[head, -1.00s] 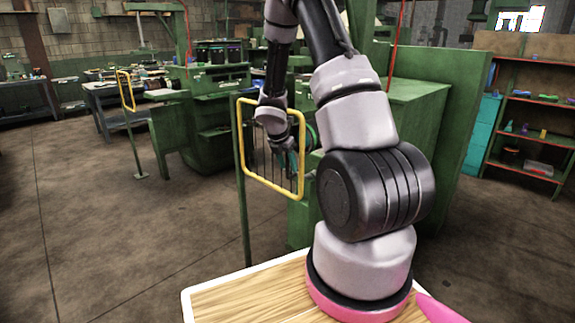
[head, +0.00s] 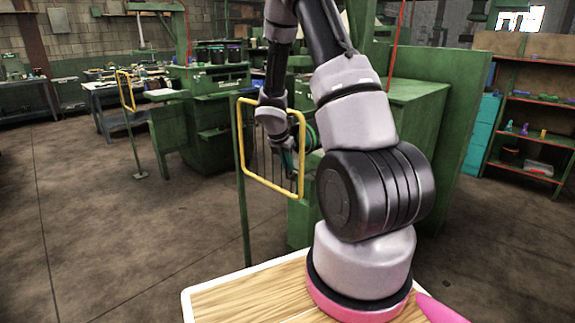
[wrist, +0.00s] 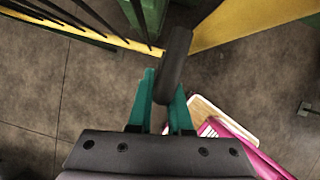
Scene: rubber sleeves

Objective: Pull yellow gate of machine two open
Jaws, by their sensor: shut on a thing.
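The near yellow gate (head: 243,150) is an upright frame with thin dark bars, on a green post in front of a green machine. In the wrist view its yellow edge and dark bars (wrist: 100,33) run across the top left. A dark, rod-like handle (wrist: 176,55) stands out beside the yellow parts. My gripper (wrist: 164,82) has its teal fingers shut on this handle, one on each side. In the head view my gripper (head: 289,160) shows through the gate's bars; its grip is too small to make out there.
A second yellow gate (head: 125,91) stands farther back at the left, by another green machine (head: 200,125). A shelf (head: 535,110) stands at the right. The concrete floor (head: 110,230) at the left is open. My wooden-topped base is in front.

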